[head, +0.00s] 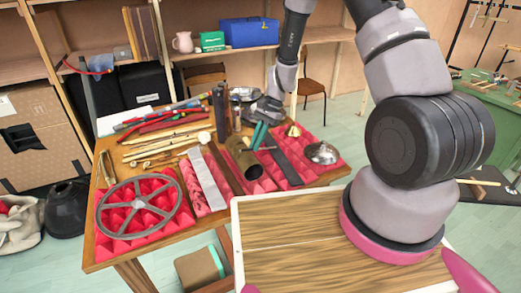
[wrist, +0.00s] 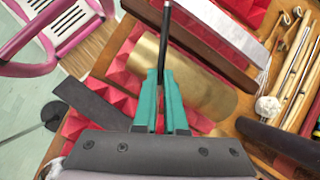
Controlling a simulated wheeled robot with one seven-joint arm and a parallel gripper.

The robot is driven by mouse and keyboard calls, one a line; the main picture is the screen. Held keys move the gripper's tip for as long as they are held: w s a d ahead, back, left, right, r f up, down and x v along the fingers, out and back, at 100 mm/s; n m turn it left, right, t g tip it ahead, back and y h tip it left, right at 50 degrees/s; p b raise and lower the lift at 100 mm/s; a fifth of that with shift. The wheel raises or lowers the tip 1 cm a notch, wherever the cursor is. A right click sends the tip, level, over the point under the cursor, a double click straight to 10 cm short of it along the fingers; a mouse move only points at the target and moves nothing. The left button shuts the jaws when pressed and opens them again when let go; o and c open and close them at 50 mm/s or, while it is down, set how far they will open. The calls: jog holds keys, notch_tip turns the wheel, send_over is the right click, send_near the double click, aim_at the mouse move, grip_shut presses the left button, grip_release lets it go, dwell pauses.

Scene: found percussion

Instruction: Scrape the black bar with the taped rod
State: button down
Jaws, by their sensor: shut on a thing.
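My gripper (head: 258,135) has teal fingers and hangs above the far right part of the table. In the wrist view my gripper (wrist: 160,85) is shut on a thin dark rod (wrist: 165,45), the taped rod. The rod stands out past the fingertips to the picture's top edge, across the brass tube; its contact with anything below cannot be told. The black bar (head: 285,168) lies flat on red foam at the table's right side. In the wrist view the black bar (wrist: 88,103) lies left of the fingers, apart from the rod, its near end hidden by the gripper.
A brass tube (head: 243,160), a brown bar (head: 224,168) and a pale metal bar (head: 206,181) lie left of the black bar. A silver bell (head: 322,153) sits to its right. A spoked wheel (head: 138,204) and several sticks and mallets cover the table's left.

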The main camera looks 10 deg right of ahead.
jog(key=shift+w+a, duration=0.1)
jog(key=shift+w, duration=0.55)
jog(key=s+d, duration=0.2)
jog(key=s, duration=0.8)
jog(key=w, duration=0.3)
jog(key=w+a, duration=0.1)
jog(key=w, duration=0.2)
jog(key=w+a, duration=0.1)
jog(key=w, duration=0.3)
jog(key=s+d, duration=0.1)
jog(key=s, duration=0.9)
jog(key=shift+d, duration=0.35)
jog(key=shift+w, duration=0.1)
jog(key=shift+r, duration=2.9)
